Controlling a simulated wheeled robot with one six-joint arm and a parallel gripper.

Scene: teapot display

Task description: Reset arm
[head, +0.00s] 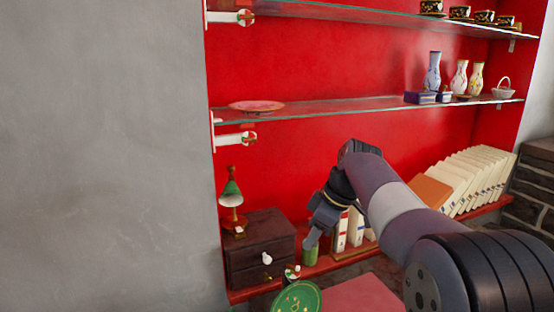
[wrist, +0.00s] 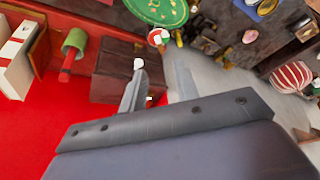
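My arm reaches in from the lower right of the head view, and my gripper (head: 309,240) hangs in front of the red shelf back, between the dark brown drawer chest and the books. In the wrist view the two fingers of my gripper (wrist: 158,88) stand apart with nothing held between them. The chest (wrist: 112,82) shows behind and left of the fingers. In the head view a green cup (head: 310,256) is just below the fingertips; it also shows at upper left in the wrist view (wrist: 76,40). I cannot tell whether the gripper touches anything.
Books (head: 478,180) line the bottom shelf at right. A glass shelf (head: 340,108) above holds a pink plate (head: 257,105) and vases (head: 432,72). A green lamp (head: 232,194) stands on the chest. A green round tabletop (head: 299,298) is in front. The grey wall bounds the left.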

